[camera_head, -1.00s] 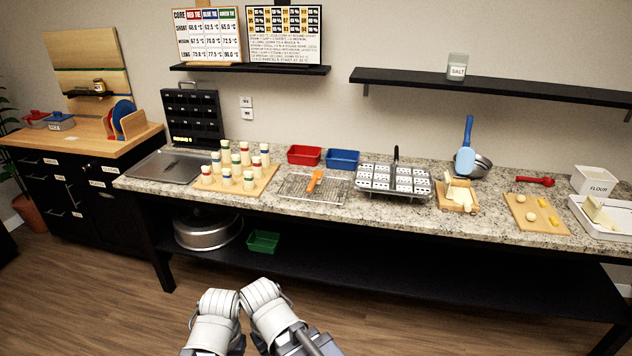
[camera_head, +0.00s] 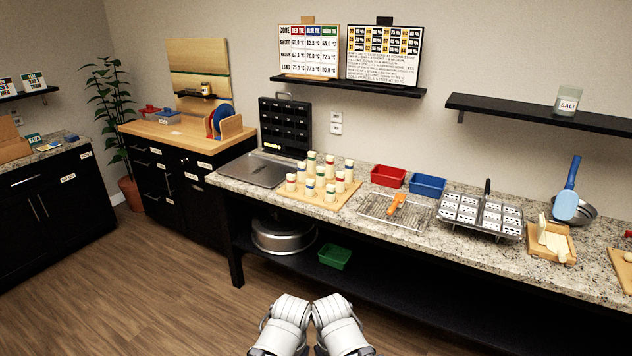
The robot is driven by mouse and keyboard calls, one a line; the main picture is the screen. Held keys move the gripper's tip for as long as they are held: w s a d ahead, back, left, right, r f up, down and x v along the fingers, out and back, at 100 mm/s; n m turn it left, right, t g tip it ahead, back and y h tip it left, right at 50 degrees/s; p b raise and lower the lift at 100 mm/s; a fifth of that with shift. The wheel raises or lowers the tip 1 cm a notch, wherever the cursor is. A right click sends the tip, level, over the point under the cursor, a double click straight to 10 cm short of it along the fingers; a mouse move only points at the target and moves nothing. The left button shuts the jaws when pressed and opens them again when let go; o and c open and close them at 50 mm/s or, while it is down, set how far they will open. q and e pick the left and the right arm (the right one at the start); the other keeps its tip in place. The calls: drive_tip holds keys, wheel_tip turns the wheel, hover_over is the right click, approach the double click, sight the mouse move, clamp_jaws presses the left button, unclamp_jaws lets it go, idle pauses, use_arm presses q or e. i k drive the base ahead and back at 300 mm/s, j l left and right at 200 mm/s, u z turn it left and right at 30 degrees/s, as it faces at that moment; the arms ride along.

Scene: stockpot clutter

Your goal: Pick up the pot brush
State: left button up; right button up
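I cannot tell for sure which thing is the pot brush. An orange-handled tool (camera_head: 397,203) lies on the wire rack (camera_head: 372,212) on the granite counter, too small to make out its head. A blue long-handled tool (camera_head: 567,190) with a broad light-blue end stands tilted against a grey pan (camera_head: 585,212) further right. Only the white links of my two arms show at the bottom middle, well short of the counter. The fingers of my left and right grippers are not visible.
The granite counter (camera_head: 230,180) also holds a metal tray, a board of capped pegs (camera_head: 318,195), red and blue bins, and a hinged mold pan (camera_head: 480,215). A lidded steel pot (camera_head: 283,238) and a green bin (camera_head: 334,257) sit on the lower shelf. The wooden floor (camera_head: 150,290) at left is open.

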sight(399, 199)
drive_tip(key=i+l+z, duration=0.1)
drive_tip(key=i, duration=0.25)
drive_tip(key=i+l, duration=0.15)
drive_tip(key=i, duration=0.15)
drive_tip(key=i+j+z, duration=0.35)
drive_tip(key=i+j, duration=0.15)
drive_tip(key=i+j+z, duration=0.35)
drive_tip(key=i+j, duration=0.25)
drive_tip(key=i+j+z, duration=0.1)
drive_tip(key=j, duration=0.3)
drive_tip(key=i+j+z, duration=0.1)
drive_tip(key=j, duration=0.35)
drive_tip(key=i+j, duration=0.15)
drive_tip(key=j, duration=0.25)
drive_tip(key=i+j+z, duration=0.15)
drive_tip(key=j, duration=0.25)
drive_tip(key=k, duration=0.05)
